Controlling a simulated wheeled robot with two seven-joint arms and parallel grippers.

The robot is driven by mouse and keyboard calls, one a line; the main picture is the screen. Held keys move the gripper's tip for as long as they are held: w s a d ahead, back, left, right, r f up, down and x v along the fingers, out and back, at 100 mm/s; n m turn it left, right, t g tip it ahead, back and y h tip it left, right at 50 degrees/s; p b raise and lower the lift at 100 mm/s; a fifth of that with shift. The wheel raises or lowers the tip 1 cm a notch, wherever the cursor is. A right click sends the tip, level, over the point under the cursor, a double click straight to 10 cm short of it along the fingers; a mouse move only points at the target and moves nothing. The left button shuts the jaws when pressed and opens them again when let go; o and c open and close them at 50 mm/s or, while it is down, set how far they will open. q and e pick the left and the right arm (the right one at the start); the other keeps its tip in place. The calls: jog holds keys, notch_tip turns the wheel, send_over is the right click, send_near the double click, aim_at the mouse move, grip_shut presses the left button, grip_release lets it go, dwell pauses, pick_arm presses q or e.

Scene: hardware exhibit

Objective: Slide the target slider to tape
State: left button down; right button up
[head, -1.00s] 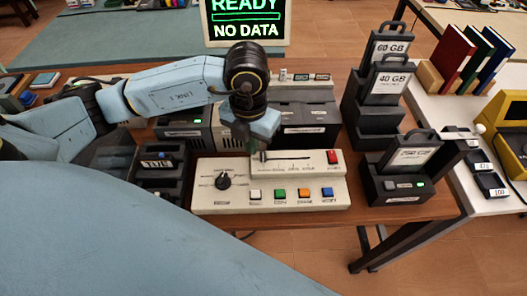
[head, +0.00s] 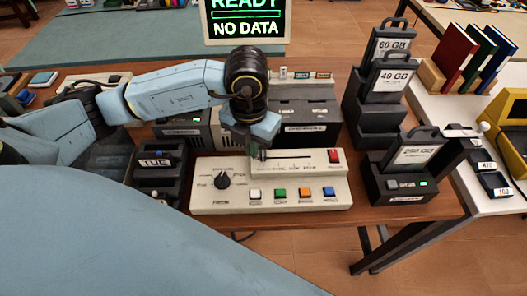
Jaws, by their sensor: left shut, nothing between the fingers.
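The slider slot (head: 300,158) is a dark line along the raised back part of a cream control panel (head: 236,207). Small labels sit under the slot, too small to read, so I cannot tell which says tape. My left gripper (head: 259,152) is shut and points down at the left end of the slot. Its fingers hide that end, and the slider knob is not clearly visible there. I cannot tell whether the fingers touch it. My right gripper is not in view.
The panel has a black rotary knob (head: 222,181), several coloured buttons in front and a red switch (head: 334,156) at right. Dark drive units (head: 378,125) stand to the right, a dark box (head: 303,115) behind. A screen (head: 246,22) reads NO DATA.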

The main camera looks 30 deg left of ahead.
aim_at(265, 153)
pick_arm(q)
jog(key=shift+f+b, duration=0.5)
jog(key=shift+f, duration=0.15)
jog(key=shift+w+d, duration=0.45)
jog(key=shift+d, duration=0.3)
jog(key=shift+w+d, duration=0.45)
jog(key=shift+d, duration=0.25)
dwell(0.5)
jog(key=shift+s+a+r, duration=0.1)
jog(key=shift+s+a, duration=0.05)
jog(key=shift+a, duration=0.1)
dwell(0.4)
notch_tip(265, 153, up, 7)
jog(key=p, duration=0.4)
jog(key=shift+p, duration=0.4)
